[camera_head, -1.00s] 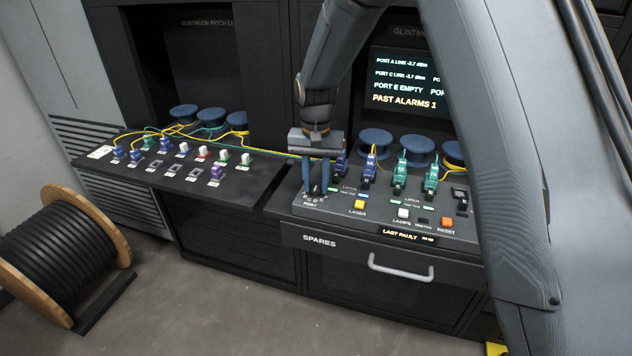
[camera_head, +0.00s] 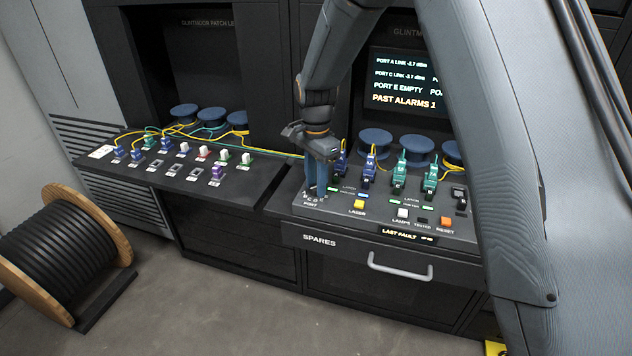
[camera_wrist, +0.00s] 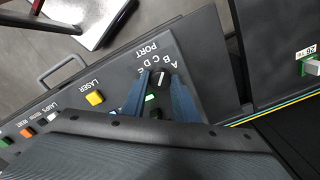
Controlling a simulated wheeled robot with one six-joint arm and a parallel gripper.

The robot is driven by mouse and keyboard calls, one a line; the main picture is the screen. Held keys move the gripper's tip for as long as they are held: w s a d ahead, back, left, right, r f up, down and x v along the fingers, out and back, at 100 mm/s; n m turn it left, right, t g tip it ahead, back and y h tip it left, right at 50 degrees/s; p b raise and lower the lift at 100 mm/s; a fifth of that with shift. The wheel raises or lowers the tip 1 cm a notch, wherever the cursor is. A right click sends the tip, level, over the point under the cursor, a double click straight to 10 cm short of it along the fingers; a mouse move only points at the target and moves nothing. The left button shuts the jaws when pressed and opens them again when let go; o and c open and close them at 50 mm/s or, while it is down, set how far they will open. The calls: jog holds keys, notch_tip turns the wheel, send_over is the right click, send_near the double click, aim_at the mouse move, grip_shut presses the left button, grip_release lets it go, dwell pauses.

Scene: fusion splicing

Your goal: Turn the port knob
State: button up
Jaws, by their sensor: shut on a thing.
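The port knob (camera_wrist: 162,79) is a dark dial with a pale pointer line, ringed by the letters A to E above the word PORT on the console. It shows between my fingertips in the wrist view. My gripper (camera_wrist: 160,82) has blue fingers, pointing down at the knob and shut on it. In the head view my gripper (camera_head: 316,192) stands at the left end of the console's sloping panel, and its fingers hide the knob there. The PORT lettering is partly visible at the fingers' base.
The yellow LASER button (camera_head: 359,204), white LAMPS button (camera_head: 403,213) and orange RESET button (camera_head: 446,222) lie to the right. Blue and green connectors (camera_head: 369,168) with yellow fibres stand behind. A handled spares drawer (camera_head: 400,268) is below. A cable reel (camera_head: 70,255) stands on the floor.

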jog(key=shift+w+r, duration=0.1)
dwell(0.3)
jog(key=o, duration=1.1)
notch_tip(320, 180, up, 8)
jog(key=shift+f+b, duration=0.1)
jog(key=shift+b, duration=1.15)
